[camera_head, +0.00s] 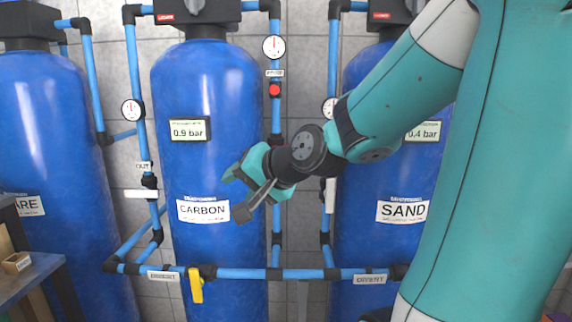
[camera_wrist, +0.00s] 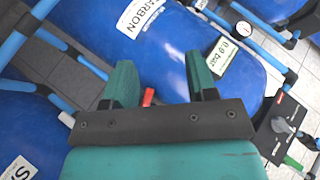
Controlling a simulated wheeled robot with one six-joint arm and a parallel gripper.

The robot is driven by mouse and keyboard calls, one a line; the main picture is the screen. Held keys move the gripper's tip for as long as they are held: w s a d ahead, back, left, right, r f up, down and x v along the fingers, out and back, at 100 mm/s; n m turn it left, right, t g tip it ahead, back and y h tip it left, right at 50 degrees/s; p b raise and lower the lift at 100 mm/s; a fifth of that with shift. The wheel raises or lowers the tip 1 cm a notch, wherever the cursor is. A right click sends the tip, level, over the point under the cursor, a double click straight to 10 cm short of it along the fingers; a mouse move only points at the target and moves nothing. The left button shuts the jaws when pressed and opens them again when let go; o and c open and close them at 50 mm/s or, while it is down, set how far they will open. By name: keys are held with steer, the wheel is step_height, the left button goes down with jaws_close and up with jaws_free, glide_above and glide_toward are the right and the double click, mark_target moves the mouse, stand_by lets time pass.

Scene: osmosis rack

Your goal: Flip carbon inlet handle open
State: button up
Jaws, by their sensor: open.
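The carbon tank (camera_head: 205,130) is a tall blue cylinder labelled CARBON in the middle of the head view; it also fills the middle of the wrist view (camera_wrist: 165,50). On the blue pipe at its right, below a round gauge and a small label too small to read surely, is a red handle (camera_head: 274,90). A red piece, apparently this handle, shows between my fingers in the wrist view (camera_wrist: 148,97), partly hidden by the gripper body. My gripper (camera_head: 232,190) is open and empty in front of the tank, lower than the red handle in the head view. Its two green fingers (camera_wrist: 162,78) are apart.
A pipe labelled OUT (camera_head: 143,166) with a white handle (camera_head: 142,194) runs left of the carbon tank. A yellow handle (camera_head: 196,285) hangs from the low horizontal pipe. The SAND tank (camera_head: 390,260) stands right, partly behind my arm. A shelf (camera_head: 40,270) is at lower left.

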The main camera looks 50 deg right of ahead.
steer(key=s+d+r+m+t+h+b, duration=0.15)
steer(key=d+m+h, duration=0.3)
steer(key=d, duration=0.45)
steer(key=s+d+r+m+t+h+b, duration=0.1)
steer(key=s+d+m+h, duration=0.3)
steer(key=d, duration=0.4)
steer(key=shift+m, duration=0.55)
steer(key=p+x, duration=1.4)
steer(key=x, duration=0.4)
steer(key=shift+r, duration=0.1)
steer(key=shift+p, duration=0.35)
steer(key=c, duration=0.9)
